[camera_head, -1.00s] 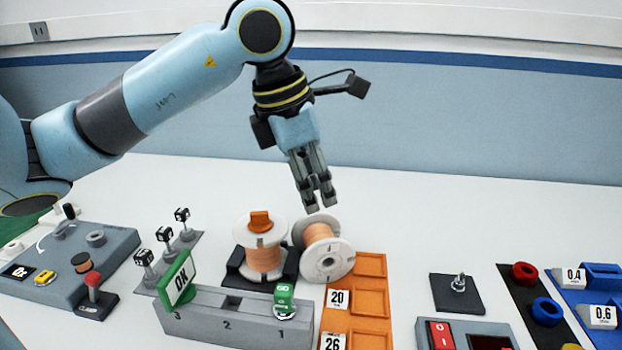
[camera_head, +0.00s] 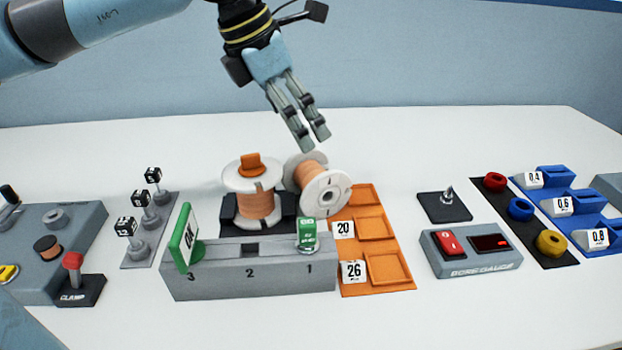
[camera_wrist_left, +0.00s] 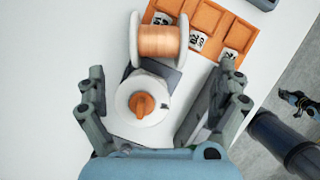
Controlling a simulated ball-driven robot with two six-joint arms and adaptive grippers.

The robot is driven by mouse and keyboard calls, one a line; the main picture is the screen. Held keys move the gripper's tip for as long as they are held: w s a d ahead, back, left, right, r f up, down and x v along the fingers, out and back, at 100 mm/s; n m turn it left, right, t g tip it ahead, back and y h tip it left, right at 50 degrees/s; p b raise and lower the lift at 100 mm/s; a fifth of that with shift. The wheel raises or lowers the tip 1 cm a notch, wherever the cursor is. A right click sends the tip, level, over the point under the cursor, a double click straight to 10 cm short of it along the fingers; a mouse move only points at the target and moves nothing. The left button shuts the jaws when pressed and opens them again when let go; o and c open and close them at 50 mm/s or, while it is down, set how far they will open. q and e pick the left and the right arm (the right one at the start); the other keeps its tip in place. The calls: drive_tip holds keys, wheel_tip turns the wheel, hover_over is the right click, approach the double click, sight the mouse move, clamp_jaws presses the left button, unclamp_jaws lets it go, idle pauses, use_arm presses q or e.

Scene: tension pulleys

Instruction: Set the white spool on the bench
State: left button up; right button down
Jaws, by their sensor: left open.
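Two spools with white flanges and copper wire stand close together. One spool (camera_head: 323,190) lies on its side at the orange tray's left edge; it also shows in the left wrist view (camera_wrist_left: 158,42). The other spool (camera_head: 256,203) is upright on a dark base with an orange knob on top, and in the left wrist view (camera_wrist_left: 130,104) it is seen from above. My left gripper (camera_head: 312,142) is open and empty, pointing down just above the lying spool. In the wrist view its fingers are spread on both sides of the upright spool. My right gripper is not in view. The white bench (camera_head: 420,140) is below.
A grey block (camera_head: 220,282) numbered 1 to 3, with green OK (camera_head: 186,240) and GO tags, stands in front. The orange tray (camera_head: 405,282) lies right of it. A bore gauge (camera_head: 470,255) and colored rings are further right. The back of the bench is clear.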

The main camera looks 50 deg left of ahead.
use_arm(q)
approach(318, 170)
drive_tip(key=x, duration=0.2)
drive_tip(key=shift+w+d+f, duration=0.25)
drive_tip(key=shift+d, duration=0.1)
drive_tip(key=shift+w+f, duration=0.1)
drive_tip(key=shift+f, duration=0.25)
drive_tip(key=shift+x, duration=1.05)
drive_tip(key=x, duration=0.2)
drive_tip(key=shift+a+f, duration=0.2)
drive_tip(key=shift+f, duration=0.15)
drive_tip(key=shift+w+f, duration=0.2)
drive_tip(key=shift+f, duration=0.2)
drive_tip(key=c, duration=1.4)
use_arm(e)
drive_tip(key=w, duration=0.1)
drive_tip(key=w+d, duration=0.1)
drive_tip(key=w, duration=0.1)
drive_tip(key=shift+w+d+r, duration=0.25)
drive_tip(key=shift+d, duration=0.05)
